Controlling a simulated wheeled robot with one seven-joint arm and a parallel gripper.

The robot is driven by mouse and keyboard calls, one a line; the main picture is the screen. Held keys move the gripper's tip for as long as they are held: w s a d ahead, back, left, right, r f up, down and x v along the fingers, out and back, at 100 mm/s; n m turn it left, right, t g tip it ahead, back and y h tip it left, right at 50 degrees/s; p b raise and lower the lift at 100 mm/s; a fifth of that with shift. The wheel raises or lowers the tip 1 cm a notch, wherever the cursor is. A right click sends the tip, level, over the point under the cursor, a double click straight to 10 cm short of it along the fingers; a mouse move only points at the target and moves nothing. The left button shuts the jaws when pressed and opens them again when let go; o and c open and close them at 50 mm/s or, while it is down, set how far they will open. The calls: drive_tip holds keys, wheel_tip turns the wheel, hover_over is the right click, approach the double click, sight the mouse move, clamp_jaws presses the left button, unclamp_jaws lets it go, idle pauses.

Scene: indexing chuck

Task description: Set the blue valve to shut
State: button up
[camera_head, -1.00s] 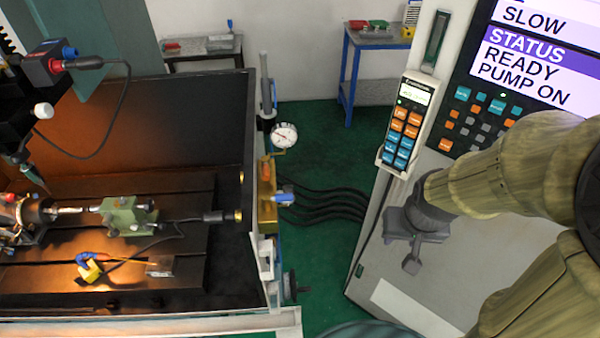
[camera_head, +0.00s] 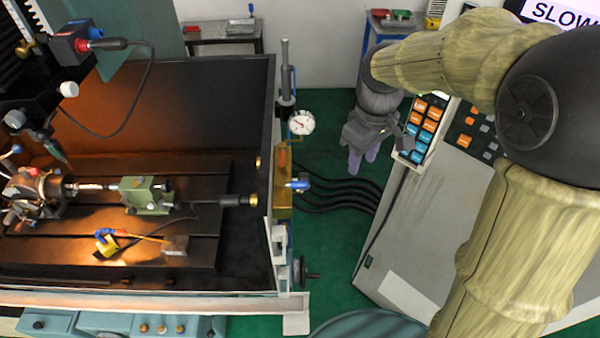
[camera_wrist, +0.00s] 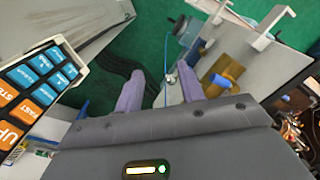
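The blue valve (camera_head: 298,185) has a small blue lever on a brass block at the right end of the machine. In the wrist view a blue lever (camera_wrist: 228,81) shows against the brass block, to the right of my fingers. My gripper (camera_head: 363,161) hangs over the green floor, right of the valve and apart from it. Its two purple fingers are spread, with nothing between them in the wrist view (camera_wrist: 161,90). The valve's exact lever angle is hard to tell.
A round gauge (camera_head: 301,122) stands above the valve. A handheld control pendant (camera_head: 424,128) on the grey cabinet (camera_head: 440,205) is close to my gripper's right. Black hoses (camera_head: 340,192) run across the floor. Open floor lies between machine and cabinet.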

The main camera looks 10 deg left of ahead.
drive_tip(key=a+r+n+g, duration=0.2)
drive_tip(key=a+r+n, duration=0.8)
drive_tip(key=a, duration=0.3)
drive_tip(key=shift+w+a+r+h+p, duration=0.25)
drive_tip(key=shift+w+r+h+p, duration=0.1)
drive_tip(key=shift+r+h, duration=0.1)
drive_tip(key=shift+f, duration=0.1)
drive_tip(key=s+f+p, duration=0.1)
drive_tip(key=f, duration=0.4)
drive_tip(key=s+f, duration=0.1)
drive_tip(key=f, duration=0.5)
drive_tip(key=s+d+f+p, duration=0.1)
drive_tip(key=f, duration=0.5)
drive_tip(key=shift+s+p, duration=0.15)
drive_tip(key=shift+p, duration=0.2)
clamp_jaws()
